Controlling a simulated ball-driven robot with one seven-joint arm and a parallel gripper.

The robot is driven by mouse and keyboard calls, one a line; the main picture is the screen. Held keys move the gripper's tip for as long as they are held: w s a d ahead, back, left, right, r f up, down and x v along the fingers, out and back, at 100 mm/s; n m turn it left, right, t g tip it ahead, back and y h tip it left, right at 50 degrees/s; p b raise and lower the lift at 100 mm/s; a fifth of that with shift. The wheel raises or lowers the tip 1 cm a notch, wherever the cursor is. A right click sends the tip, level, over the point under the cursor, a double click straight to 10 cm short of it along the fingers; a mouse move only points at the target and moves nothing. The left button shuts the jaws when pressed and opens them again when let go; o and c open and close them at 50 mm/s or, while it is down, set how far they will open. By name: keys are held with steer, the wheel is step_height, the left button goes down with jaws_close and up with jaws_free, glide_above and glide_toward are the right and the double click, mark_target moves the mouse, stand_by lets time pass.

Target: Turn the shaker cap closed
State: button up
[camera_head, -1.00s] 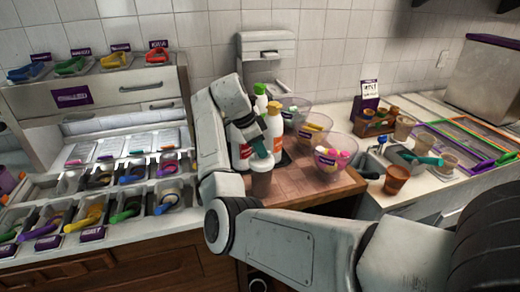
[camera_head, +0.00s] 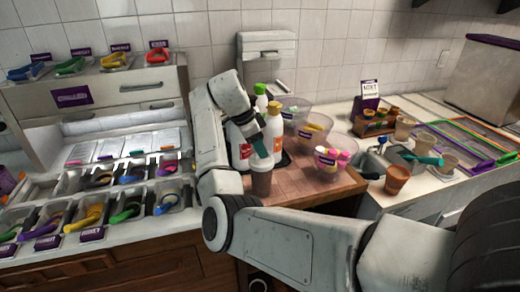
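A shaker with a brown lower part and a pale grey top (camera_head: 261,181) stands upright near the front left edge of the wooden counter section. My gripper (camera_head: 260,148), with teal fingers, reaches down from the upper left to the shaker's pale top. The fingertips are at the top or touching it. The cap's details are too small to make out, and I cannot tell how far it is turned. The gap between my fingers does not show, so I cannot tell whether they grip the cap.
White bottles, one with an orange-yellow top (camera_head: 274,126), stand close behind my gripper. A clear bowl with pink items (camera_head: 329,165) is to the right. An orange-brown cup (camera_head: 397,179) stands farther right. Topping bins (camera_head: 90,215) fill the left. Bare wood lies between shaker and bowl.

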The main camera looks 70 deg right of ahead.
steer(key=v, duration=0.9)
steer(key=shift+r, duration=0.35)
steer(key=shift+w+a, duration=0.15)
